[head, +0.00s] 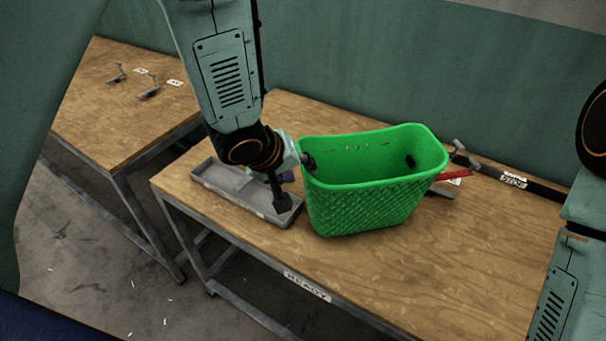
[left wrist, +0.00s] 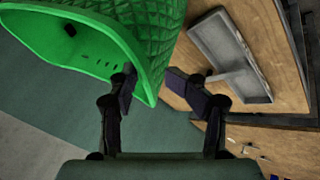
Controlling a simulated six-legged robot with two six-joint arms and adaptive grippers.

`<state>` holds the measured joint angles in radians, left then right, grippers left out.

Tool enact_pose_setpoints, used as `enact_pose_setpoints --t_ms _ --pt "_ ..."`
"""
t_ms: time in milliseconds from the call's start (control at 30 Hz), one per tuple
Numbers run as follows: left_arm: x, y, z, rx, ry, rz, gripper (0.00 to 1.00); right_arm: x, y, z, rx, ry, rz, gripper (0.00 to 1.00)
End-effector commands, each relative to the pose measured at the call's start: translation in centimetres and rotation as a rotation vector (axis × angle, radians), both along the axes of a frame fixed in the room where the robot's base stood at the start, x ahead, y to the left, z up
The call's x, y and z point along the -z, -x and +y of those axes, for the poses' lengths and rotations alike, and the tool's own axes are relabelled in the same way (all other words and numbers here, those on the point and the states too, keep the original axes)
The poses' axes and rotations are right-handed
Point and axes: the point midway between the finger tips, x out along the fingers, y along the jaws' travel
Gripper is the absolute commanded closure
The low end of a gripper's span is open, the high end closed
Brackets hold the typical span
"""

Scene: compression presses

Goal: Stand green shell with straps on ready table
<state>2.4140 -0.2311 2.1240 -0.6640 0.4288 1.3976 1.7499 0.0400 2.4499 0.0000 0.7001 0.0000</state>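The green shell (head: 365,205) is an open-topped bin with a woven outer face, standing upright on the ready table (head: 480,270), labelled READY on its front edge. Slots show high in its back wall, and a dark spot shows inside at the right. My left gripper (head: 295,180) is open at the shell's left rim, one fingertip inside and the other outside. In the left wrist view the shell (left wrist: 160,45) shows at upper left, its edge between the spread fingers (left wrist: 157,88). I cannot tell whether they touch it. No straps show clearly on the shell. My right gripper is out of view.
A grey tray (head: 235,192) lies left of the shell, under my left gripper. A red item (head: 456,175) and grey metal pieces (head: 465,157) lie behind the shell at right. Another wooden table (head: 115,110) with small brackets stands at left. The front right tabletop is clear.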

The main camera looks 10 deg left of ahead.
Motion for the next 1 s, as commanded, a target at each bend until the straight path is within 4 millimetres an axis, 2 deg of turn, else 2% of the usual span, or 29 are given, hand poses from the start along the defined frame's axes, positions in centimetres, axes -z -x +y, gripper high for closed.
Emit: enact_pose_setpoints --t_ms 33,233,400,633,767,867,1000 --pt "-1.1 0.5 0.2 -0.001 0.001 -0.002 0.51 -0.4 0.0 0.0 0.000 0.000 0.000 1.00" --pt "-3.1 1.9 0.8 -0.002 0.001 0.000 0.51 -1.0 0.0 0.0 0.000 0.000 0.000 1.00" --pt "-3.7 2.4 0.9 -0.001 0.001 0.000 0.51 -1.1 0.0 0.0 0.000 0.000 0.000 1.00" --pt "-3.4 2.6 1.0 0.002 -0.001 0.006 0.51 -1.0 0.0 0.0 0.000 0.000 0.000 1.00" --pt "-0.2 4.6 1.3 0.030 -0.014 0.052 0.51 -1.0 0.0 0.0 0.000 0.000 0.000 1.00" --pt "4.1 7.9 2.1 0.077 -0.043 0.117 0.51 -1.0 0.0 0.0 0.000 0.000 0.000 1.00" --pt "10.1 14.1 3.6 0.156 -0.108 0.217 0.51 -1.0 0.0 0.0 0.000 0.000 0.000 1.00"
